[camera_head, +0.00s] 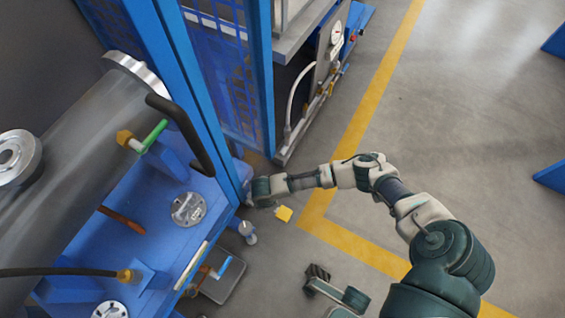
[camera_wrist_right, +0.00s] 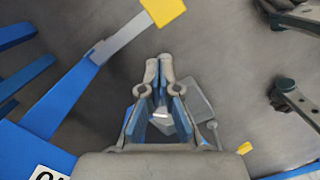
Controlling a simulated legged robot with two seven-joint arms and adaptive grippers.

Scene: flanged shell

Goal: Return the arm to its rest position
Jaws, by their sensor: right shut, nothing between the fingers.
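My right arm comes in from the lower right of the head view and stretches left across the floor to the blue frame. Its gripper (camera_head: 254,199) is small there, close beside the blue upright, and I cannot tell whether it touches. In the right wrist view the gripper (camera_wrist_right: 159,66) has its two fingertips together, with nothing between them.
A blue workbench frame (camera_head: 150,205) with a grey cylindrical shell (camera_head: 80,140) and a round flanged part (camera_head: 188,208) fills the left. A blue-framed mesh cage (camera_head: 225,80) stands behind. Open floor with yellow lines (camera_head: 375,90) lies to the right.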

